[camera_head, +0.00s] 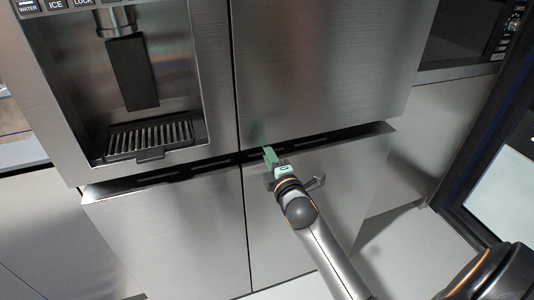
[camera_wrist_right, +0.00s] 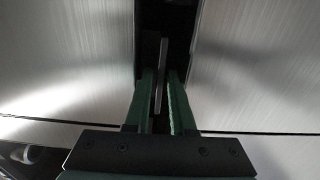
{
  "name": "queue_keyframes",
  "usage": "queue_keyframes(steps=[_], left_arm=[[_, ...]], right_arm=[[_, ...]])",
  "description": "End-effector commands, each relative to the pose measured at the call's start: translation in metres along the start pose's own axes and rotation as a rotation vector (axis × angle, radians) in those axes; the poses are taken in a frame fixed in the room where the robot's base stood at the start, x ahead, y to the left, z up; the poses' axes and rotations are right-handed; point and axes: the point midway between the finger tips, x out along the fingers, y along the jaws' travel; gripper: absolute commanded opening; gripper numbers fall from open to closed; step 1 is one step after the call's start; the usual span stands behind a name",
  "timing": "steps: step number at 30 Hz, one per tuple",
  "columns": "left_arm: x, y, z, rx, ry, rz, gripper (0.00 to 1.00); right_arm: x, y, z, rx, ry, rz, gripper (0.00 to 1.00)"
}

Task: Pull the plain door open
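The plain door (camera_head: 325,60) is the upper right door of a brushed-steel fridge and has no dispenser. It looks shut, flush beside the upper left door. My right gripper (camera_head: 269,152) is at the dark recess below its lower edge, near the centre seam. In the right wrist view my right gripper's green fingers (camera_wrist_right: 161,88) stand apart on either side of a thin grey strip (camera_wrist_right: 160,75) in the dark recess. A dark gap shows beside the strip, and I cannot tell whether the fingers touch it. My left gripper is not in view.
The upper left door has a water and ice dispenser (camera_head: 150,80). Two lower doors (camera_head: 165,240) sit below the recess. A dark-framed panel (camera_head: 500,190) stands at the right, near my right arm. Pale floor (camera_head: 395,245) shows at the lower right.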

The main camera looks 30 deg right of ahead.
Motion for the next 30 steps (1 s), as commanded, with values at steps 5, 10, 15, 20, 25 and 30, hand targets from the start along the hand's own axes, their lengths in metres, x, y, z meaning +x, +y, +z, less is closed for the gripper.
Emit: queue_keyframes(steps=[5,10,15,20,25,30], left_arm=[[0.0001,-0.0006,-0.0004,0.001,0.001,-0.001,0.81],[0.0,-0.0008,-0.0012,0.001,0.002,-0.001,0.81],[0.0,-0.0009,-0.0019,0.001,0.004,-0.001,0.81],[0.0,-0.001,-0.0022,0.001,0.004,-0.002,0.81],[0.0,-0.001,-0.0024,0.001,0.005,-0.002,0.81],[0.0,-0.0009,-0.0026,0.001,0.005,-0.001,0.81]], right_arm=[[0.003,-0.0004,0.0,0.0,0.0,-0.001,0.23],[0.0028,-0.0003,0.0,0.0,0.0,-0.001,0.2],[0.0026,-0.0004,0.0001,0.0,0.0,-0.001,0.01],[0.0025,-0.0004,0.0001,0.001,0.0,-0.001,0.0],[0.0024,-0.0004,0.0001,0.001,0.0,-0.001,0.0],[0.0024,-0.0006,0.0,0.001,0.0,-0.001,0.0]])
